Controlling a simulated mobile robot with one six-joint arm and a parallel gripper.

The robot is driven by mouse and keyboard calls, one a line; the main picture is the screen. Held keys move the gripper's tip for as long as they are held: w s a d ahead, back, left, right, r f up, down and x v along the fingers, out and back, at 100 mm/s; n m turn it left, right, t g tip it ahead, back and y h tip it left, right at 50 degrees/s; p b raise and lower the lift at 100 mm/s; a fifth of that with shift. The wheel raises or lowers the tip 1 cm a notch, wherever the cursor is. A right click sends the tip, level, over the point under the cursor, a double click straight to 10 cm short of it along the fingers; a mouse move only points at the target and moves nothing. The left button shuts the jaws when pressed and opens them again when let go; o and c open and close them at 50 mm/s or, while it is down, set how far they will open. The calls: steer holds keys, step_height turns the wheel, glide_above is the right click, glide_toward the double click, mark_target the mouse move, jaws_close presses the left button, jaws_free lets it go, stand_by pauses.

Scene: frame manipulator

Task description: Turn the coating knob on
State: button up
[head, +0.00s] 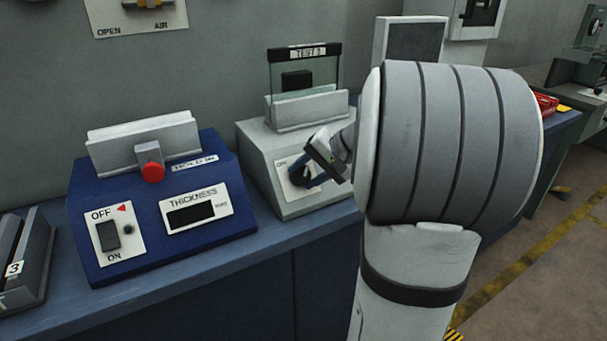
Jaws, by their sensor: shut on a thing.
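The coating knob (297,176) is dark and sits on a white plate (288,188) on the sloped front of a light grey machine (264,158). The plate's visible lettering looks like "OFF"; the rest is hidden behind my gripper. My gripper (305,180) is at the knob and shut on it. My large grey arm link covers the right side of the machine. The knob's exact angle is hard to tell.
A blue thickness machine (150,255) with a red button (153,172) and an OFF/ON switch (109,236) stands to the left on the blue bench (230,270). A grey rack marked 3 (25,265) is at the far left. A wall panel (137,14) reads "OPEN" and "AIR".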

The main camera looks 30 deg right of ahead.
steer(key=o, duration=1)
steer(key=shift+c, duration=0.2)
steer(key=shift+s+d+r, duration=0.15)
steer(key=shift+r, duration=0.1)
steer(key=p+v, duration=0.1)
steer(key=v, duration=0.6)
steer(key=shift+s, duration=0.15)
